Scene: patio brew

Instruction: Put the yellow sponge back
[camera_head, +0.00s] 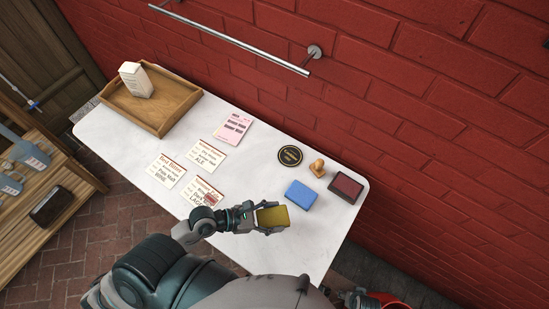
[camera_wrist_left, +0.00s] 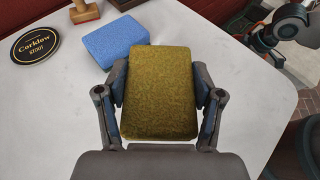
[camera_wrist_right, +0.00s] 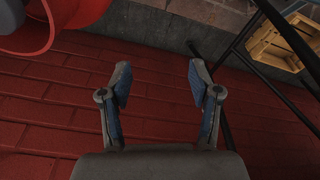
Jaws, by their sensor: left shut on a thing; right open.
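The yellow sponge (camera_head: 272,217) is held by my left gripper (camera_head: 268,218) above the front right part of the white table. In the left wrist view the sponge (camera_wrist_left: 160,92) sits between both fingers, which press its sides. Its underside is hidden, so I cannot tell how far it is above the table. A blue sponge (camera_head: 301,195) lies on the table just beyond it; it also shows in the left wrist view (camera_wrist_left: 113,41).
A round black coaster (camera_head: 290,155), a wooden stamp (camera_head: 317,168) and a dark red ink pad (camera_head: 345,187) lie near the blue sponge. Several printed cards (camera_head: 206,155) and a wooden tray (camera_head: 183,107) with a carton (camera_head: 135,80) stand left. A red bucket-like object (camera_wrist_right: 60,20) is near my right gripper.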

